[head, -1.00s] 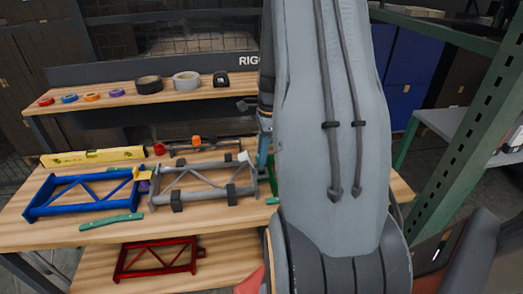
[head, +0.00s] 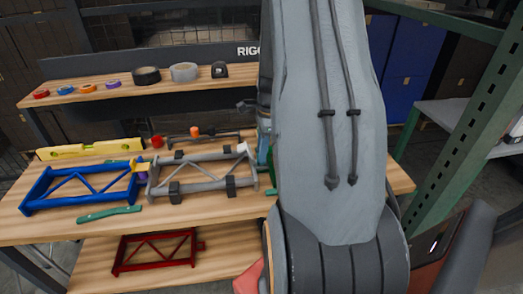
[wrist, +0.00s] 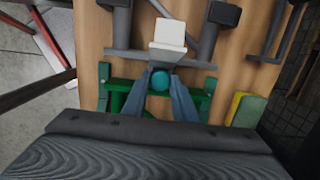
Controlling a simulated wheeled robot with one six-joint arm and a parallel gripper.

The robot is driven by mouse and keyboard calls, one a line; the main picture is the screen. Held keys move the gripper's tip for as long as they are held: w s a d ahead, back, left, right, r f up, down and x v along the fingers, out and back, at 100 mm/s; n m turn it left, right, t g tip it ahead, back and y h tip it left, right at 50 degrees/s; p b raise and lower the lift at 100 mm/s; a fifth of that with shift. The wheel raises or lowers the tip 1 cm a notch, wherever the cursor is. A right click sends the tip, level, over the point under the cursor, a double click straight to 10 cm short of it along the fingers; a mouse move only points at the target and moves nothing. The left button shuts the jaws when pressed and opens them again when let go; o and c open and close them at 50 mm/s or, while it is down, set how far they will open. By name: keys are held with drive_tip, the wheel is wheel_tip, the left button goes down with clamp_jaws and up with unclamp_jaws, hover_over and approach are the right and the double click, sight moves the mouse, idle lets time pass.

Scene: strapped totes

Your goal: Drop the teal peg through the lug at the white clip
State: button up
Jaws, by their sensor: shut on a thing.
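My gripper (wrist: 160,92) is shut on the teal peg (wrist: 160,80), whose round end shows between the fingertips in the wrist view. The white clip (wrist: 168,36) is just above the peg in that view, on the end of the grey truss frame (wrist: 122,54). The white clip also shows in the head view (head: 242,148) at the grey frame's right end, beside my arm. A green frame (wrist: 118,86) lies beneath and around the fingers in the wrist view. I cannot tell whether the peg touches a lug. In the head view my arm hides the peg.
A yellow level (head: 90,149) and a green bar (head: 110,213) lie on the bench. Tape rolls (head: 184,72) stand on the upper shelf; a red frame (head: 155,252) is below.

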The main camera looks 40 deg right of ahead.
drive_tip(key=o, duration=1.1)
drive_tip(key=shift+o, duration=0.2)
drive_tip(key=shift+r, duration=0.1)
drive_tip(key=shift+s+d+r+b, duration=0.15)
drive_tip(key=shift+r+b, duration=0.15)
drive_tip(key=shift+r, duration=0.95)
drive_tip(key=shift+d+r+b, duration=0.1)
drive_tip(key=shift+r+b, duration=0.2)
drive_tip(key=shift+r, duration=0.95)
drive_tip(key=shift+s+d+r+b, duration=0.15)
drive_tip(key=shift+r+b, duration=0.15)
drive_tip(key=shift+r, duration=0.95)
drive_tip(key=s+a+n, duration=0.3)
drive_tip(key=a+n, duration=0.5)
drive_tip(key=a, duration=0.1)
drive_tip(key=s+a+r+n, duration=0.1)
drive_tip(key=s+a+n, duration=0.1)
drive_tip(key=a+n, duration=0.6)
drive_tip(key=s+a+n+h, duration=0.1)
drive_tip(key=s+a+n, duration=0.2)
drive_tip(key=a+n, duration=0.5)
drive_tip(key=a, duration=0.4)
drive_tip(key=shift+s+a+r+t, duration=0.2)
drive_tip(key=shift+s+a+t, duration=0.05)
drive_tip(key=shift+s+t, duration=0.05)
